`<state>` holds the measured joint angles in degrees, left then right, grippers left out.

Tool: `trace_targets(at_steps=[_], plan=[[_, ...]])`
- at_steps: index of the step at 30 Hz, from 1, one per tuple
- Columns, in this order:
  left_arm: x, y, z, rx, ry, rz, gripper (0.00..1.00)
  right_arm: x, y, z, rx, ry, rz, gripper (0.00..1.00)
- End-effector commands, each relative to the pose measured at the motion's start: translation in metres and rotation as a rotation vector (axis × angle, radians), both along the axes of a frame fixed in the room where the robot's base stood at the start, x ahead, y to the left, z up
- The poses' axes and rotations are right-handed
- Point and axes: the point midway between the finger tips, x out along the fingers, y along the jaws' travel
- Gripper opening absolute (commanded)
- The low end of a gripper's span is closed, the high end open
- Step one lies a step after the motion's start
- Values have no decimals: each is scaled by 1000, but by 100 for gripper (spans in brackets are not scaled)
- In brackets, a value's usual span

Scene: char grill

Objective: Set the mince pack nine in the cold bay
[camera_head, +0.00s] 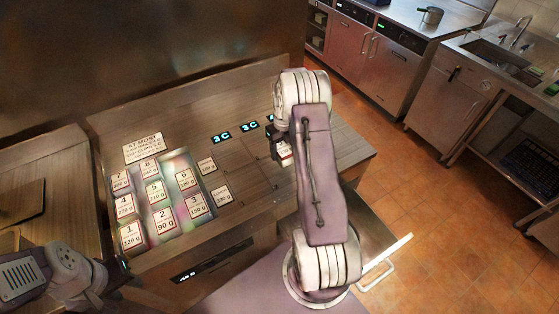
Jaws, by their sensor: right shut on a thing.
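My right gripper (279,146) is over the right part of the counter, shut on a pack with a white label (285,151). My own arm covers much of it, and its number cannot be read. Packs numbered 1 to 8 stand in rows in a shiny tray (185,221), among them pack 3 (196,206) and pack 6 (186,179). Bays in the counter (234,155) lie below lit "3 C" displays (221,137). My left gripper (123,263) is low at the left, near the counter's front; its jaws are too small to tell.
A wooden board (22,205) is on the left counter. Tiled floor (430,200) is open at right.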

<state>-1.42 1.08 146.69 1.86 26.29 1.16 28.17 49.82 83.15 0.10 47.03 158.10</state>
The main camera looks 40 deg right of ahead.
Motion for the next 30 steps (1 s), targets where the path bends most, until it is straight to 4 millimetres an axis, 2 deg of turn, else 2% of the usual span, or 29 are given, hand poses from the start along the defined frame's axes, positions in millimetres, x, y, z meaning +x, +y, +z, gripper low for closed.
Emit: trace_targets(at_steps=[3, 8, 15, 26, 27, 29, 30], plan=[[0, 0, 6, 0, 0, 0, 36, -2, 15, -8, 0, 1, 1, 3], [0, 0, 7, 0, 0, 0, 36, -2, 18, -13, 0, 0, -1, 3], [0, 0, 19, 0, 0, 0, 36, -3, 18, -48, 0, 1, -1, 3], [0, 0, 14, 0, 0, 0, 36, -2, 18, -56, 0, -1, 0, 3], [0, 0, 15, 0, 0, 0, 36, -2, 18, -55, 0, 0, 0, 68], [0, 0, 16, 0, 0, 0, 36, -3, 18, -55, 0, 0, 0, 82], [0, 0, 16, 0, 0, 0, 36, -3, 18, -55, 0, 0, 0, 82]])
